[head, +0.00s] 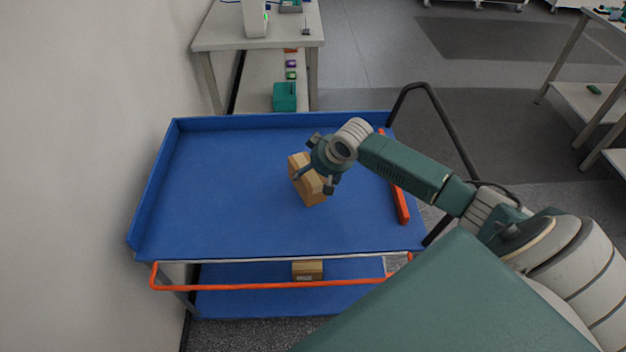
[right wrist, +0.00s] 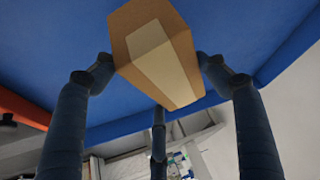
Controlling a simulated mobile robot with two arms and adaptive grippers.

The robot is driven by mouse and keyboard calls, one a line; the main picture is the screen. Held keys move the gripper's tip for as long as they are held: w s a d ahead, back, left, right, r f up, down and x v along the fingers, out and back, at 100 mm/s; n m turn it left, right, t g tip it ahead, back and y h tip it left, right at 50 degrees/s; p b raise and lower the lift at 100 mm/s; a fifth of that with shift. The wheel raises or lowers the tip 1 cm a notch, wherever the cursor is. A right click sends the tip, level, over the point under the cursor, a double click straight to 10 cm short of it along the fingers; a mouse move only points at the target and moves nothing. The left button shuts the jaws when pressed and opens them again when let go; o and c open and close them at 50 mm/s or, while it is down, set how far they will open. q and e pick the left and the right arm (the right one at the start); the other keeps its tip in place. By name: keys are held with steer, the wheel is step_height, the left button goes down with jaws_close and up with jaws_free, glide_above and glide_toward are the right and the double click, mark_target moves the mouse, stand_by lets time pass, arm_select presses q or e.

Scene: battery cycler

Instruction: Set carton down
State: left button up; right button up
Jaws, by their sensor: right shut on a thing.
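The carton (head: 311,190) is a small brown box with a paler tape band. In the head view it is over the middle right of the blue cart top (head: 220,190). My right gripper (head: 318,176) is shut on it, and its fingers partly cover the box. In the right wrist view the carton (right wrist: 155,50) sits between the fingers, with blue surface behind it. I cannot tell whether its underside touches the cart top. My left gripper is not in view.
The cart top has raised rims and is otherwise largely clear. An orange bar (head: 402,205) lies along its right side. A second carton (head: 307,270) is on the lower shelf. A wall (head: 80,150) borders the left, and a bench (head: 225,42) stands behind.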

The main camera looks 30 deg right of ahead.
steer(key=shift+f+p, duration=0.3)
steer(key=shift+f, duration=2.1)
steer(key=o, duration=1.4)
steer(key=b+v, duration=0.1)
steer(key=v, duration=1.1)
